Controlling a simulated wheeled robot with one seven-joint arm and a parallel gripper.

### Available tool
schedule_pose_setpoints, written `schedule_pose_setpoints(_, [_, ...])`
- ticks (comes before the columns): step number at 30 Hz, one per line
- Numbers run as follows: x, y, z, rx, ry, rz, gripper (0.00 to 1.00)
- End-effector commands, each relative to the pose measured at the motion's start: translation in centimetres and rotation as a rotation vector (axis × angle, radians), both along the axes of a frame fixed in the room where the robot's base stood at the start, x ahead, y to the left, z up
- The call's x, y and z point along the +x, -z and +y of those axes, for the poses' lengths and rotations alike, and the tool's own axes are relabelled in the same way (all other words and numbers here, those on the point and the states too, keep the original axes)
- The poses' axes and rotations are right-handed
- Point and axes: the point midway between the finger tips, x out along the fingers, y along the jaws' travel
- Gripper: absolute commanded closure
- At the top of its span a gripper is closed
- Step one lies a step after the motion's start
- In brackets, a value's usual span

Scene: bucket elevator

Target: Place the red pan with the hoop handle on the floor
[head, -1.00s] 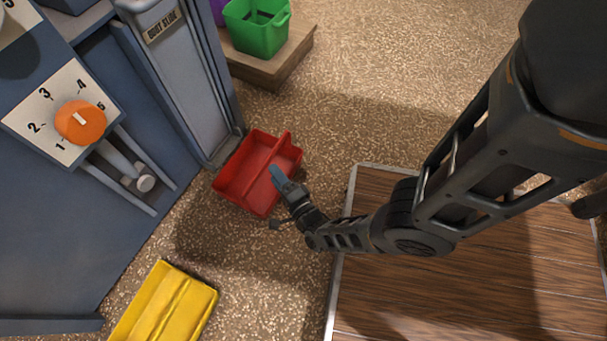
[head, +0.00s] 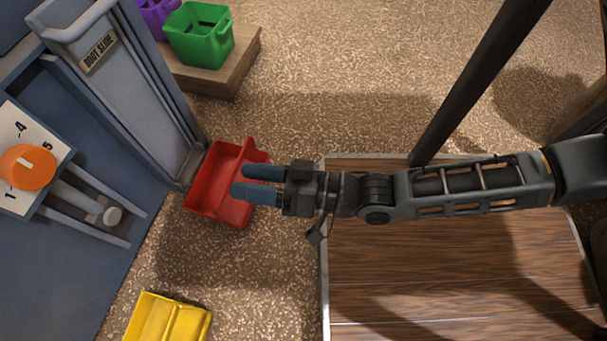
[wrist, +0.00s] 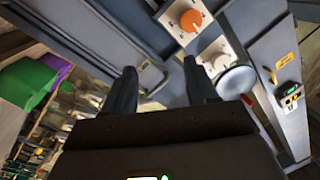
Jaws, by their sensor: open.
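The red pan (head: 207,181) appears to rest on the speckled floor at the foot of the blue machine's slide, left of centre in the head view. Its hoop handle (head: 244,152) runs across its middle, partly hidden by my fingers. My gripper (head: 238,181) is open, its two blue-grey fingers pointing left over the pan's right side. No pan shows between the fingers in the wrist view (wrist: 165,85), which faces the machine. I cannot tell whether a finger touches the pan.
A yellow pan (head: 165,322) lies on the floor at lower left. A green bucket (head: 200,35) and a purple bucket (head: 156,15) stand on a wooden platform (head: 228,72). The machine (head: 75,245), with its orange knob (head: 27,167), fills the left. A wooden deck (head: 450,270) lies below my arm.

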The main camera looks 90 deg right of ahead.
Motion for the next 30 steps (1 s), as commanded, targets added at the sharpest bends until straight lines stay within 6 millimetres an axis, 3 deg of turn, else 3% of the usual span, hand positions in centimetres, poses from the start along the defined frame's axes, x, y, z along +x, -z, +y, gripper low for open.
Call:
schedule_pose_setpoints(1, [-1.7,-1.2,0.9,-0.071,-0.025,0.054,0.43])
schedule_pose_setpoints(6, [-5.5,-5.1,3.1,-0.326,-0.110,0.213,0.43])
schedule_pose_setpoints(12, [-7.8,-8.3,4.2,-0.518,-0.177,0.321,0.43])
schedule_pose_setpoints(30, [-8.2,-9.0,4.4,-0.567,-0.194,0.345,0.43])
